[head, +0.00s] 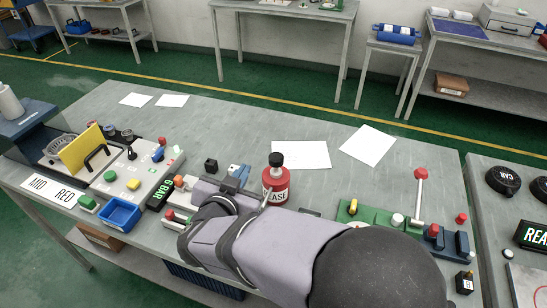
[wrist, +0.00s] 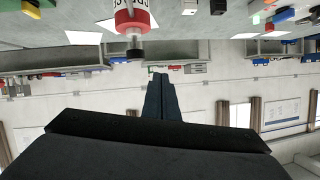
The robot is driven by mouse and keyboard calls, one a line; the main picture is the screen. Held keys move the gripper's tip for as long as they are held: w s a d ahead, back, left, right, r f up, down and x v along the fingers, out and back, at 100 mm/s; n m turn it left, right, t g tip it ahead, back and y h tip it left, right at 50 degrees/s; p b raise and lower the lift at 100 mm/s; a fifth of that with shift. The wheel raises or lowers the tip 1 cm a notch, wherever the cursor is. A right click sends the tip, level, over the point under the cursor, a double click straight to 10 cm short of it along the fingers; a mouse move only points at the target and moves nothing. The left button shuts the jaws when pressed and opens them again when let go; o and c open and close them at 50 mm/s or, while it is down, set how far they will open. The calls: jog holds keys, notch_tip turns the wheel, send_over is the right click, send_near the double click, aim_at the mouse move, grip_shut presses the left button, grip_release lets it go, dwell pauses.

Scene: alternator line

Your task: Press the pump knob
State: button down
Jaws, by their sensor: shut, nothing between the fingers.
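A red grease bottle (head: 276,186) with a white label stands upright on the grey bench, just beyond my forearm. Its black pump knob (head: 276,159) sits on top. In the wrist view, which looks upside down, the red bottle (wrist: 131,20) is at the top and its black knob (wrist: 135,52) points down the picture. My gripper (wrist: 160,75) is shut and empty, its dark fingers side by side. The fingertips appear just right of the knob and apart from it in that view. In the head view my arm hides the fingers.
Left of the bottle are a blue tray (head: 120,213), a G BAR display (head: 159,193) and a small black block (head: 211,165). Right is a green fixture (head: 366,214) with a tall red-knobbed lever (head: 420,174). White sheets (head: 301,155) lie behind the bottle.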

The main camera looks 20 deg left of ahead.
jog(key=d+r+h, duration=0.1)
jog(key=d, duration=0.1)
jog(key=w+d+r+t+h, duration=0.1)
jog(key=d+r, duration=0.1)
jog(key=shift+w+n+t, duration=0.1)
jog(key=shift+n+t, duration=0.2)
jog(key=shift+a+f, duration=0.1)
jog(key=p, duration=0.3)
send_over(276, 160)
jog(key=v, duration=0.2)
notch_tip(276, 160, down, 3)
jog(key=shift+w+a+f+p, duration=0.15)
jog(key=shift+f+p, duration=0.1)
jog(key=shift+f, duration=0.7)
jog(key=shift+w+d+f+p, duration=0.1)
jog(key=shift+f+p, duration=0.15)
jog(key=shift+f, duration=0.75)
jog(key=shift+f, duration=0.1)
